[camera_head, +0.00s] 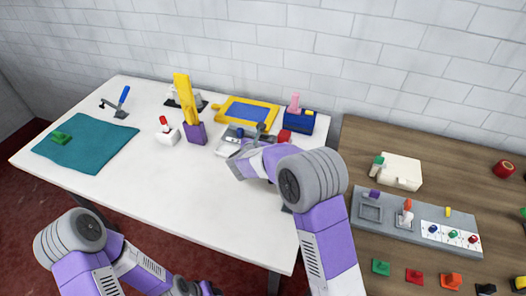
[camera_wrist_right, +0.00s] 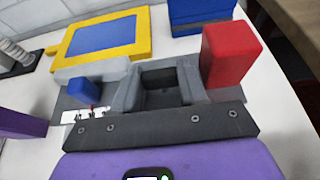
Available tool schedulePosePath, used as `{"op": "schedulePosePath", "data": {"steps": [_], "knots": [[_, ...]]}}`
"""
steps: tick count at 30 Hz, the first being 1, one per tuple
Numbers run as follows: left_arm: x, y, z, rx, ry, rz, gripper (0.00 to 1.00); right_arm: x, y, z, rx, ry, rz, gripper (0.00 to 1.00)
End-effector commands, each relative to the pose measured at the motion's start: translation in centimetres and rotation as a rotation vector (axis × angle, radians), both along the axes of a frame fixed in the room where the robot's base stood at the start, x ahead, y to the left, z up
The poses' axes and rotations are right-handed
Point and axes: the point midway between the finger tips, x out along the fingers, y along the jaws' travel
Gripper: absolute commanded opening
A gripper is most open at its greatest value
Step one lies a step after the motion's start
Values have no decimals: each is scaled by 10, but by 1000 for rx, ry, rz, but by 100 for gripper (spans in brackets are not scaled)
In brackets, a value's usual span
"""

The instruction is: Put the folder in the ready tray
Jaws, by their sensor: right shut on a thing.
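My right gripper (camera_head: 243,155) reaches down at the grey plate (camera_head: 228,134) near the back middle of the white table. In the right wrist view its fingers (camera_wrist_right: 160,80) are closed on a dark grey piece (camera_wrist_right: 161,80) between them. This piece may be the folder; most of it is hidden. A yellow-rimmed tray with a blue floor (camera_head: 272,105) lies just behind; it may be the ready tray, but I see no label. It also shows in the wrist view (camera_wrist_right: 65,48). My left gripper (camera_head: 195,288) is at the bottom edge, mostly cut off.
A blue block (camera_wrist_right: 85,91) and a red block (camera_wrist_right: 229,55) stand beside the fingers. A blue box (camera_head: 295,122) is at the back right. A yellow upright piece in a purple block (camera_head: 195,133) stands left. The table's front middle is clear.

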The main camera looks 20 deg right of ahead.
Motion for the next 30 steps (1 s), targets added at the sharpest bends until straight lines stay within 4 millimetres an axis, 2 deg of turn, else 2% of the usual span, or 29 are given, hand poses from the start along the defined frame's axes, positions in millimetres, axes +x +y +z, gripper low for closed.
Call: {"op": "schedulePosePath", "data": {"steps": [10,22,23,27,30], "knots": [[0,0,-17,0,0,0,49,0,-1,-46,-2,-4,-1,0],[0,0,-20,0,0,0,49,1,0,-51,-1,-5,-1,0],[0,0,-20,0,0,0,49,0,0,-53,0,-1,0,44],[0,0,-19,0,0,0,49,0,0,-52,0,-1,0,65],[0,0,-19,0,0,0,49,0,0,-52,0,-1,0,68]]}}
